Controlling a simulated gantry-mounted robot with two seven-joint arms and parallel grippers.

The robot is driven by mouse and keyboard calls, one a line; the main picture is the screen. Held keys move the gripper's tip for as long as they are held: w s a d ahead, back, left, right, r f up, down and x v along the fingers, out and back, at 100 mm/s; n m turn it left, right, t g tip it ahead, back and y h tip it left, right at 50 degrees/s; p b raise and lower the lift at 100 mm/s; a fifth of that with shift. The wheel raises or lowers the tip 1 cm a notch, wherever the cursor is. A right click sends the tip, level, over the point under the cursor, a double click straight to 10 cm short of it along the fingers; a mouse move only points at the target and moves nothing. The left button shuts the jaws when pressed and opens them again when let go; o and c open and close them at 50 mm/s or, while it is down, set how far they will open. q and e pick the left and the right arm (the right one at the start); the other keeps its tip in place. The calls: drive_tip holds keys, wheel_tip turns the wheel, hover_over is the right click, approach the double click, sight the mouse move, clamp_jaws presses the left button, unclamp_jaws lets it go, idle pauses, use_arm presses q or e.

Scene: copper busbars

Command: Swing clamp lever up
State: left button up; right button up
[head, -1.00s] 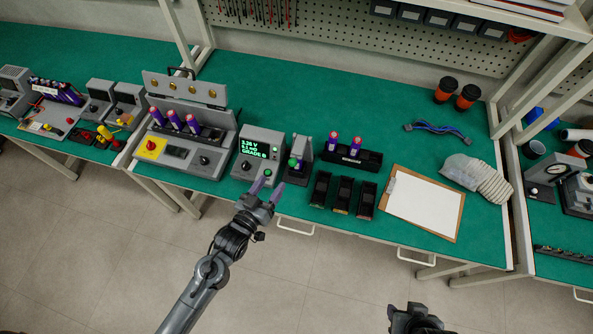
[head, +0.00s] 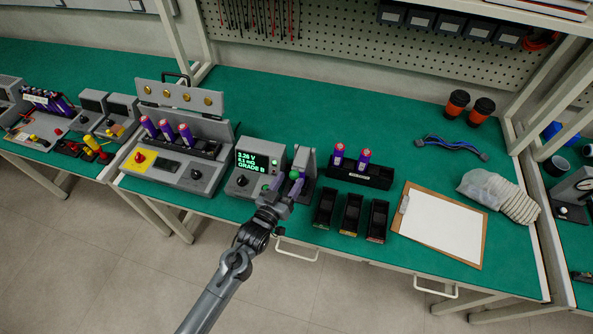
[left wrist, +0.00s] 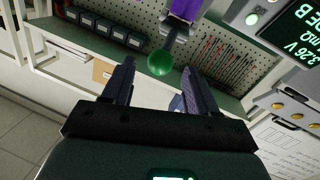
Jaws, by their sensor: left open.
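The clamp lever ends in a round green knob (head: 294,174) on a small grey stand (head: 307,168), right of the grey tester with the lit green display (head: 259,161). My left gripper (head: 287,184) is open at the front of the stand, its fingertips close to the knob. In the left wrist view the green knob (left wrist: 160,62) shows at the gap between the open fingertips (left wrist: 157,72); contact cannot be told. A purple piece (left wrist: 186,9) shows beyond the knob at the stand. The lever's arm is mostly hidden in the head view. My right gripper is out of view.
A black holder (head: 357,174) with two purple cells stands right of the stand. Three black bins (head: 351,214) lie in front of it, then a clipboard (head: 440,225). A cell fixture (head: 175,160) stands left of the tester. Green bench is clear behind.

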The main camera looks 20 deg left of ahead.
sight(293, 175)
use_arm(q)
drive_tip(key=shift+w+d, duration=0.2)
drive_tip(key=shift+w, duration=1.2)
drive_tip(key=shift+w+d, duration=0.15)
drive_tip(key=shift+w, duration=1.2)
drive_tip(key=shift+c, duration=0.4)
clamp_jaws()
